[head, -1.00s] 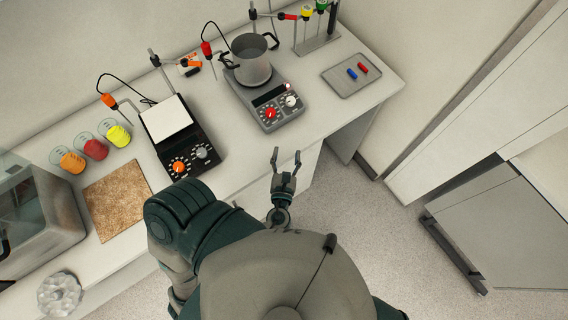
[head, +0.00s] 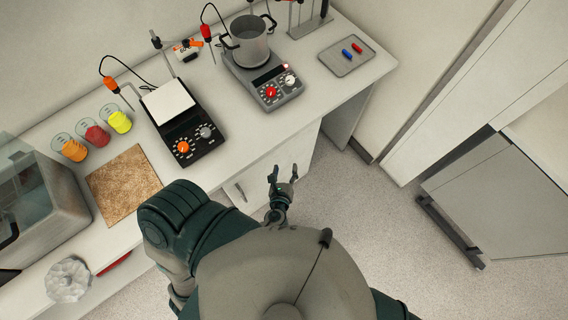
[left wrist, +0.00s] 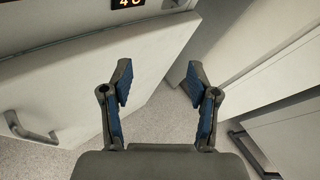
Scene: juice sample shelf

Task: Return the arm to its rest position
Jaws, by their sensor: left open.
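My left gripper (head: 283,173) is in the head view, off the bench's front edge, beside the cabinet front. Its two fingers are spread with nothing between them. The left wrist view shows the same open, empty fingers (left wrist: 160,85) with blue pads, with floor and a cabinet panel with a handle (left wrist: 30,130) behind them. My right gripper does not show in either view.
The bench (head: 235,135) holds a hotplate with a metal pot (head: 250,45), a black hotplate (head: 190,130), several coloured beakers (head: 97,135), a cork mat (head: 123,187) and a tray (head: 335,66) with red and blue pieces. Open floor (head: 370,230) lies right of the gripper.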

